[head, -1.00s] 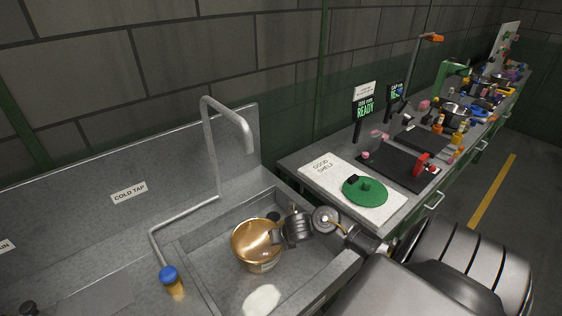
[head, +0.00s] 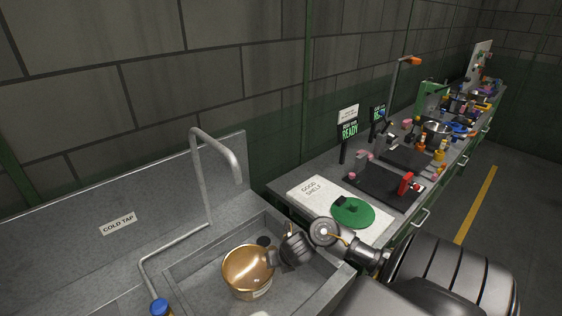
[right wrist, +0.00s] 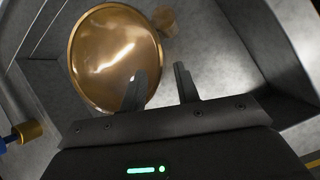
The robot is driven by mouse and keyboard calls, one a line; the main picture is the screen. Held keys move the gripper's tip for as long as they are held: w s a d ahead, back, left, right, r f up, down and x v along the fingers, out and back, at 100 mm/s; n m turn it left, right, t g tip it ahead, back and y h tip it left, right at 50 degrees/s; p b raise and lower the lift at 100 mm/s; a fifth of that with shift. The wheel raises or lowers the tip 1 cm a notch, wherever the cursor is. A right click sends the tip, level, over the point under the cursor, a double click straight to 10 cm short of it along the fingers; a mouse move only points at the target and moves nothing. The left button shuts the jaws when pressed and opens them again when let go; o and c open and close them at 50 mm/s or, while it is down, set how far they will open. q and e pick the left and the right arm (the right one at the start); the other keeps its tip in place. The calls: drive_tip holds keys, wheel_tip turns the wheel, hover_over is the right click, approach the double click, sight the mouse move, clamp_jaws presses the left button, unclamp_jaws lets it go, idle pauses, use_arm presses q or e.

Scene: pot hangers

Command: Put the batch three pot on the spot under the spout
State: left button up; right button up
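A copper-coloured pot (head: 247,268) stands upright in the grey sink basin (head: 188,284). Its front label is too small to read. The bent tap spout (head: 235,168) rises behind it; I cannot tell whether the pot is exactly beneath its mouth. My right gripper (head: 275,258) is at the pot's right side. In the right wrist view its fingers (right wrist: 160,88) are apart, with the left one over the pot (right wrist: 112,60) and the right one outside its rim. A brownish stub (right wrist: 165,20) shows by the rim. My left gripper is out of view.
A pale patch (head: 260,313) lies in the basin before the pot, cut by the frame edge. A blue-topped tap handle (head: 161,307) is left.

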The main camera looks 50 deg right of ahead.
drive_tip(key=p+v, duration=0.1)
drive_tip(key=v, duration=0.3)
drive_tip(key=shift+s, duration=0.1)
drive_tip(key=shift+s+a, duration=0.1)
idle(0.5)
